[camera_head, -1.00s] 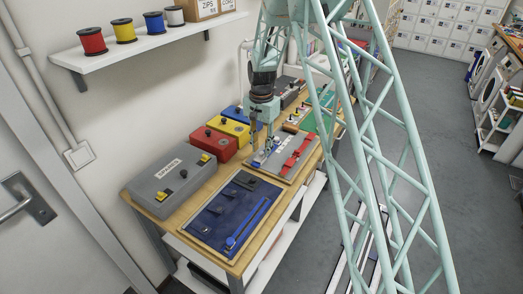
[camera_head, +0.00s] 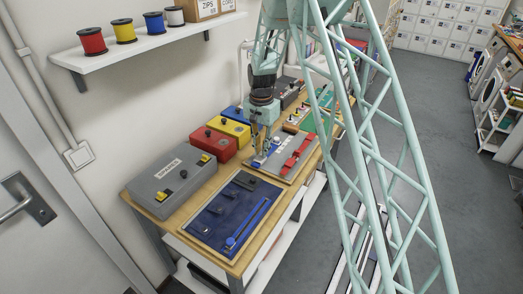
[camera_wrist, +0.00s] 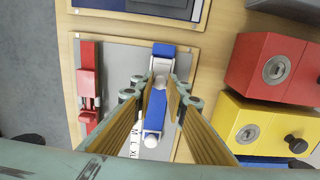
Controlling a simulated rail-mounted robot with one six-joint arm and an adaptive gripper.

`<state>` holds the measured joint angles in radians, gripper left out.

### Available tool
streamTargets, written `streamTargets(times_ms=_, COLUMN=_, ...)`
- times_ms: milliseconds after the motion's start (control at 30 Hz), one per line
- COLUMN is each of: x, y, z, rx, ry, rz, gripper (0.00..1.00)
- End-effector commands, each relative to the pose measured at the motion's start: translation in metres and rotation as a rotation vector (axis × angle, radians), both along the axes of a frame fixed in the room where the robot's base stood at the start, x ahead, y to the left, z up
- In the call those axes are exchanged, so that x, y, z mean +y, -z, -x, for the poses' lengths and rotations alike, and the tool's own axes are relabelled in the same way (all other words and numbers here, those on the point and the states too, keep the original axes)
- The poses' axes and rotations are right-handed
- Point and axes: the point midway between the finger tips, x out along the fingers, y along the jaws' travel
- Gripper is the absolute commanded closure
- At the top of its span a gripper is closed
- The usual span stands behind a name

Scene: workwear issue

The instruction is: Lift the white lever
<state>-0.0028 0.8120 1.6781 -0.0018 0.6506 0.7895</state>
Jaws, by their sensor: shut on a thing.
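A grey board (camera_head: 284,157) on the bench carries a blue strip (camera_wrist: 153,112) and a red fitting (camera_wrist: 88,85). The white lever (camera_wrist: 162,68) shows as a pale piece with a round end on the blue strip in the wrist view. My gripper (camera_wrist: 161,86) points down over the strip, its two fingers closed in on the lever from either side. The fingertips hide part of the lever, so its exact tilt cannot be told. In the head view my gripper (camera_head: 260,151) is low over the left end of the board.
Red (camera_head: 210,145), yellow (camera_head: 231,132) and blue boxes stand behind the board along the wall. A grey box (camera_head: 170,180) and a dark blue panel (camera_head: 232,212) lie to the left. Thread spools (camera_head: 92,40) sit on a shelf above.

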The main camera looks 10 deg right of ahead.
Motion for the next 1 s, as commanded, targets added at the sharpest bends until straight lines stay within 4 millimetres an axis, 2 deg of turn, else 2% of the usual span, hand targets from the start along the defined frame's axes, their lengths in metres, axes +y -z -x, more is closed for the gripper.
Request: streamTargets(times_ms=1000, x=0.0076, y=-0.0024, z=0.0064, rx=-0.139, ry=-0.002, rz=0.138, gripper=0.97)
